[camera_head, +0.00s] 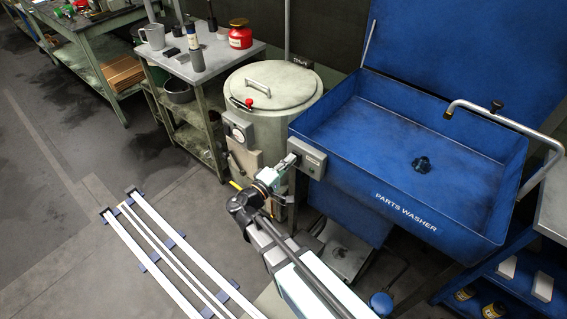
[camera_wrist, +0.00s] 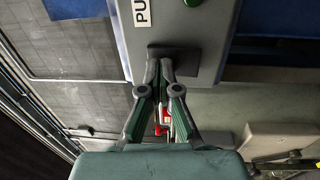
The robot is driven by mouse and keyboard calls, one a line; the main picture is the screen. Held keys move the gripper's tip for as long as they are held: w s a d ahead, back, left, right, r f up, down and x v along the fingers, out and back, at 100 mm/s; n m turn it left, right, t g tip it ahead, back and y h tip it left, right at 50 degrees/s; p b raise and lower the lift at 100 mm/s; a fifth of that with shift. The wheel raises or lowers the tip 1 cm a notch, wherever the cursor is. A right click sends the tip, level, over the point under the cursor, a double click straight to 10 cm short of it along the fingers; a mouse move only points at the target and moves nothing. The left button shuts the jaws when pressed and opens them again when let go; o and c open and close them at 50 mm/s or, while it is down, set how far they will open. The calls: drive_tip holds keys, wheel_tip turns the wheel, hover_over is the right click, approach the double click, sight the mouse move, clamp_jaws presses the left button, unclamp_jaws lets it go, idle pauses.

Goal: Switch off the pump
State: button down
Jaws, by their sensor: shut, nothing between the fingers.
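A grey switch box (camera_head: 307,158) is fixed to the left front corner of the blue parts washer (camera_head: 406,200). In the wrist view the grey box (camera_wrist: 205,30) carries a white label (camera_wrist: 142,13) whose visible letters read "PU", a green part (camera_wrist: 192,2) at the top edge, and a dark block (camera_wrist: 200,62) low on its face. My gripper (camera_head: 288,162) is at the left side of the box. In the wrist view my gripper (camera_wrist: 165,62) is shut and empty, its fingertips over the dark block. I cannot tell whether they touch it; the fingertips partly hide it.
A cream drum (camera_head: 275,88) with a lid stands behind my gripper. A bench (camera_head: 185,65) with a mug (camera_head: 152,37) and red jar (camera_head: 240,34) stands further left. The washer's curved tap (camera_head: 515,125) is at right. Floor rails (camera_head: 165,255) run at lower left.

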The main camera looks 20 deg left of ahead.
drive_tip(key=r+b+v, duration=0.3)
drive_tip(key=v, duration=1)
drive_tip(key=shift+s, duration=0.45)
drive_tip(key=shift+a, duration=0.1)
drive_tip(key=s+d+f+m+g, duration=0.1)
drive_tip(key=d+f+g, duration=0.4)
drive_tip(key=f, duration=0.4)
drive_tip(key=s+d+f+g+y, duration=0.1)
drive_tip(key=s+d+f+g, duration=0.1)
drive_tip(key=d+f+g, duration=0.5)
drive_tip(key=s+d+f+m+g, duration=0.1)
drive_tip(key=d+f, duration=0.4)
drive_tip(key=f, duration=0.7)
drive_tip(key=s+d+f+m+g+y, duration=0.3)
drive_tip(key=s+d+f+m+g, duration=0.2)
drive_tip(key=s+d, duration=0.5)
drive_tip(key=s+d+f+m+g+y+p, duration=0.1)
drive_tip(key=s+d+f+m+g+y, duration=0.2)
drive_tip(key=s+d+f+m+g, duration=0.3)
drive_tip(key=s+d+f, duration=0.2)
drive_tip(key=s+d, duration=0.3)
drive_tip(key=d, duration=0.1)
drive_tip(key=shift+s+f+y, duration=0.2)
drive_tip(key=shift+f+y, duration=0.05)
drive_tip(key=shift+y, duration=0.15)
